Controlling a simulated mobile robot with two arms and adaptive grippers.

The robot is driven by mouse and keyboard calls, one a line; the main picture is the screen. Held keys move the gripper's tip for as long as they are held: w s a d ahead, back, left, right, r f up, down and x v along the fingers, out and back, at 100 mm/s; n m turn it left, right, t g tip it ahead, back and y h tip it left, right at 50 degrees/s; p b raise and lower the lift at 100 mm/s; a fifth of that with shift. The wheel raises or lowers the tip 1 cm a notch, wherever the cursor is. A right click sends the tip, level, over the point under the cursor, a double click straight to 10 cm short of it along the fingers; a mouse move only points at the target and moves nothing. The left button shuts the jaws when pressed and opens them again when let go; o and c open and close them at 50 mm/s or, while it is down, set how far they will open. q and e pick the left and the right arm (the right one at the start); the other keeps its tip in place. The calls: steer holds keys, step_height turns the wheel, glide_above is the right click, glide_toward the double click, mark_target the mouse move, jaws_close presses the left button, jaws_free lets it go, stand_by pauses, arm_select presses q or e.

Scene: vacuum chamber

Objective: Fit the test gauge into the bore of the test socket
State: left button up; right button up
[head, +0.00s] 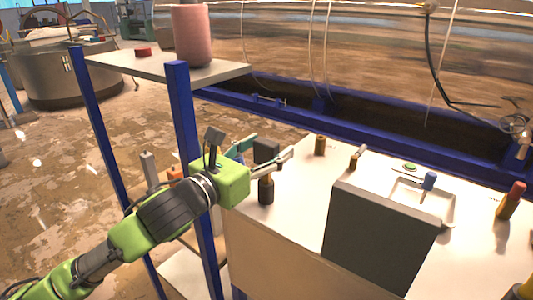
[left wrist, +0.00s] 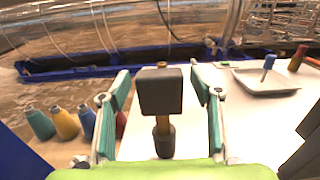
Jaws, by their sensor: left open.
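My left gripper (head: 272,148) is open at the left end of the white worktop. Its teal-padded fingers (left wrist: 162,88) stand on either side of a black block (left wrist: 160,92), with gaps visible on both sides in the left wrist view. Under the block is a dark cylinder with a brown neck (head: 266,190); block and cylinder look like one upright piece, possibly the test gauge, but I cannot be sure they are joined. A small brass-and-dark cylinder (head: 320,145) stands behind, and another (head: 355,157) is to its right. I cannot tell which thing is the test socket. My right gripper is not in view.
A large dark grey box (head: 380,235) stands at the worktop's front. Behind it is a white tray (head: 447,212) with a blue-handled tool (head: 428,181). A red-topped bottle (head: 510,200) stands right. A blue shelf post (head: 182,110) is close to my left arm. Coloured bottles (left wrist: 65,122) stand left.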

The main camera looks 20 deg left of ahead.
arm_select(q)
steer(key=shift+c, duration=0.3)
steer(key=c, duration=1.4)
steer(key=shift+o, duration=0.2)
steer(key=shift+r, duration=0.15)
